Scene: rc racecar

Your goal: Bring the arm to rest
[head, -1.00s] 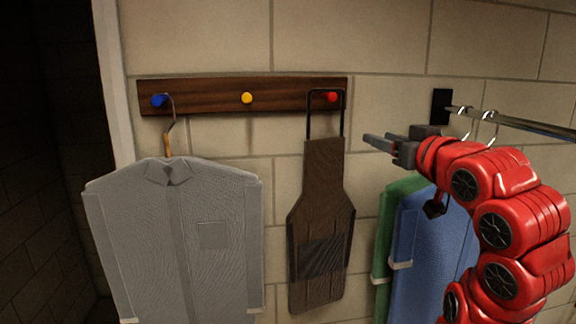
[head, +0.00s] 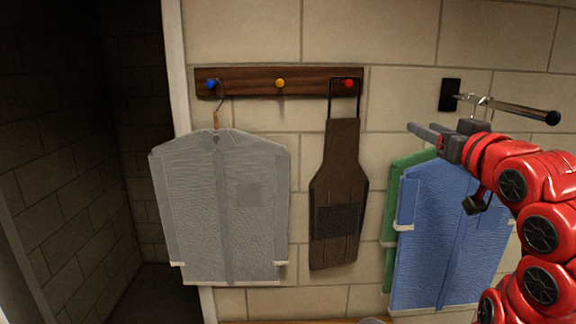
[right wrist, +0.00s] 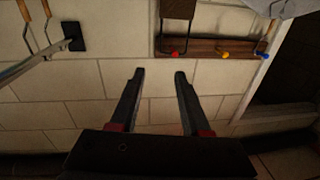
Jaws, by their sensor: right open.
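My right arm (head: 515,185) is red and comes in from the right in the head view. Its gripper (head: 428,132) is raised in front of the wall, pointing left, before the blue and green garments. In the right wrist view the two fingers (right wrist: 159,75) are apart with nothing between them, so the gripper is open and empty. My left gripper is in neither view.
A wooden rack (head: 310,82) holds a grey shirt (head: 190,210) on the blue peg and a brown apron (head: 335,180) on the red peg. The yellow peg (head: 280,83) is bare. A blue garment (head: 430,240) and a green garment (head: 392,215) hang below a metal rail (head: 515,108).

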